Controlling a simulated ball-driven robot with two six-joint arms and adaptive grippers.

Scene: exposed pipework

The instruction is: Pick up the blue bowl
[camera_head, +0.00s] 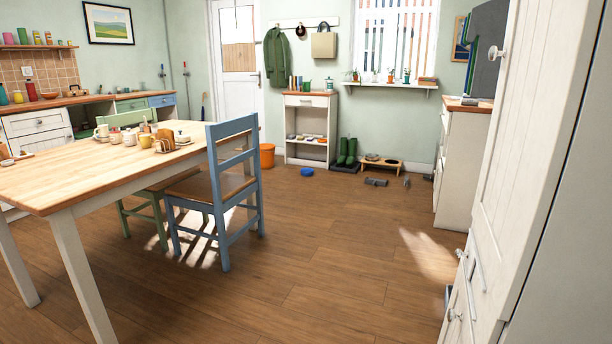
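A small blue bowl (307,172) sits on the wooden floor at the back of the room, in front of a white shelf unit. It is small in the picture and I cannot tell whether anything is in it. Neither of my grippers is in view.
A wooden table (100,174) and a blue chair (216,190) stand at the left. An orange bucket (267,156), green boots (347,151) and a wooden feeder stand (380,163) are near the bowl. A white cabinet (520,170) blocks the right. The middle floor is clear.

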